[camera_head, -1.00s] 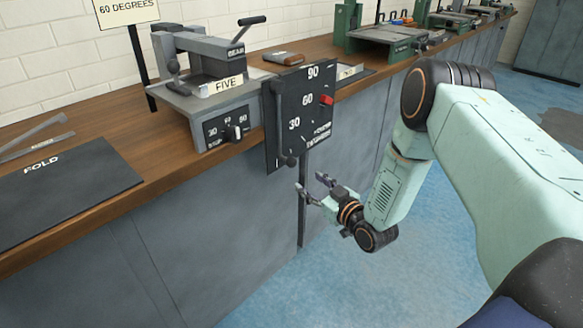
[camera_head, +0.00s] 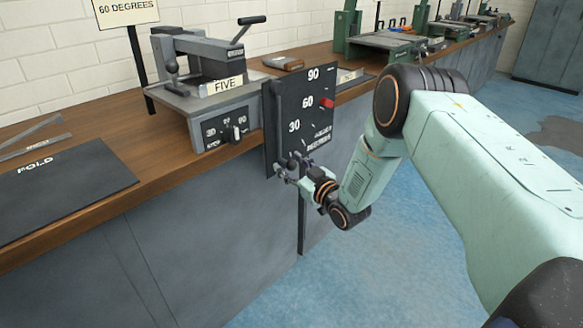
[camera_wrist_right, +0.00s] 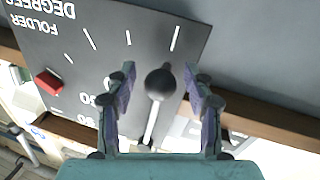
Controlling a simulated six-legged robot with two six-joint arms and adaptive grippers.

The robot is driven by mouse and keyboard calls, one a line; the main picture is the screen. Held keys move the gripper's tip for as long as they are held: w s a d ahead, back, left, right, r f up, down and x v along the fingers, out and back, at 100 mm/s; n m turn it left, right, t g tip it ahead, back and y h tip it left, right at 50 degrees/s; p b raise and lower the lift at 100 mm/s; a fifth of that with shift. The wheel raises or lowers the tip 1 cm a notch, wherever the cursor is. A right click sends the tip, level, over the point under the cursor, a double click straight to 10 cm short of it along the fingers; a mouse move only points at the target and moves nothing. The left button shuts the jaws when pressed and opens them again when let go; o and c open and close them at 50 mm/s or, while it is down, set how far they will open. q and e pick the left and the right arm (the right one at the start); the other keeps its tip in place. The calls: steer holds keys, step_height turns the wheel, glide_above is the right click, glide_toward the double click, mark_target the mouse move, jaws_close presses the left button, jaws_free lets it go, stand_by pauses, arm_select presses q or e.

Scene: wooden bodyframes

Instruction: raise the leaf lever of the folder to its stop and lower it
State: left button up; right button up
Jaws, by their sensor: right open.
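The folder (camera_head: 205,95) is a grey machine on the bench, with a "FIVE" label. A black upright plate (camera_head: 288,112) beside it is marked 30, 60, 90 and has a red marker (camera_head: 326,103). My right gripper (camera_head: 281,169) is at the plate's lower edge. In the right wrist view the gripper (camera_wrist_right: 165,85) is open, one finger on each side of the leaf lever's black ball knob (camera_wrist_right: 159,83). The lever's pale rod (camera_wrist_right: 149,122) runs down from the knob. No finger clearly touches the knob. In the head view the knob is hidden by the gripper.
A dark board marked FOLD (camera_head: 60,190) lies on the wooden bench (camera_head: 165,165) at left. A small dial knob (camera_head: 232,134) is on the folder's front. Green machines (camera_head: 385,45) stand farther along. The blue floor (camera_head: 300,290) before the bench is clear.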

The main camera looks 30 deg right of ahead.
steer(key=shift+c, duration=0.4)
jaws_close()
